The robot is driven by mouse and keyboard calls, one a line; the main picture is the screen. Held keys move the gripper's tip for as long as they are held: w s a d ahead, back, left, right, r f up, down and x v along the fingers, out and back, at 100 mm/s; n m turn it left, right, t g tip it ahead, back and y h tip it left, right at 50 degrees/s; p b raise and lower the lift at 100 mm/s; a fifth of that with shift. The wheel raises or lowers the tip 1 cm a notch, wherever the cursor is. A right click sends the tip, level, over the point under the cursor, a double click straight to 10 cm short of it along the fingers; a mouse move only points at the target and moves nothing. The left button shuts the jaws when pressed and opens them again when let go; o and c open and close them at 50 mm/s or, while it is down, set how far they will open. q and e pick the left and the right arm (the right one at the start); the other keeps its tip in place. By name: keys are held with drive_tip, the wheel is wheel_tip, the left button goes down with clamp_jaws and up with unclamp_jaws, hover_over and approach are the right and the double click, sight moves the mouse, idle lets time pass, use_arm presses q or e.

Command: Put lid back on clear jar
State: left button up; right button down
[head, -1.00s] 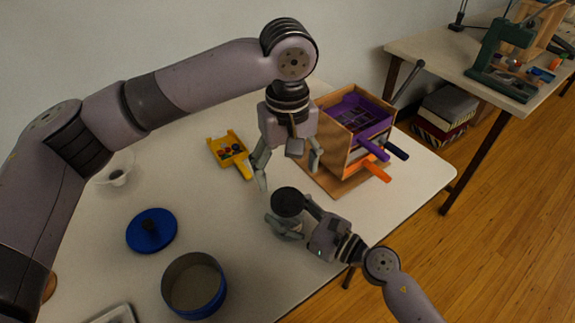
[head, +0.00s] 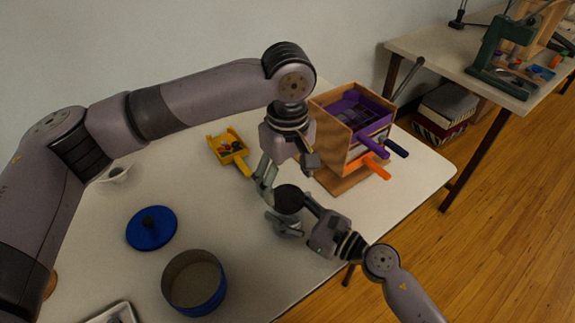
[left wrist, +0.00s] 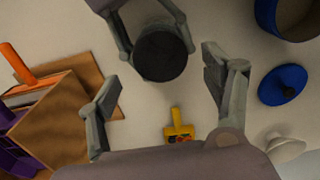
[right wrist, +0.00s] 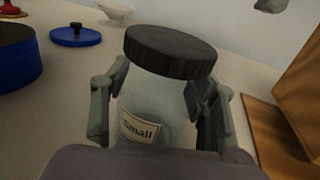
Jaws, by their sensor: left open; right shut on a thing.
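The clear jar (right wrist: 152,108) stands on the table and carries a label reading "Small". Its dark round lid (right wrist: 170,52) is over the jar's mouth; I cannot tell whether it is fully seated. The lid also shows in the head view (head: 288,198) and the left wrist view (left wrist: 161,55). My right gripper (head: 286,224) is shut on the jar's body, with fingers on both sides below the lid. My left gripper (head: 286,172) is open and empty, pointing down just above and behind the lid. In the left wrist view the lid lies ahead of its spread fingers.
A blue tin (head: 196,290) and its blue lid (head: 151,232) lie to the left. A yellow scoop-like tray (head: 228,146) and a white bowl (head: 116,173) are farther back. A wooden box with purple and orange parts (head: 334,134) stands close on the right.

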sight(287, 197)
use_arm(q)
drive_tip(key=shift+f, duration=2.1)
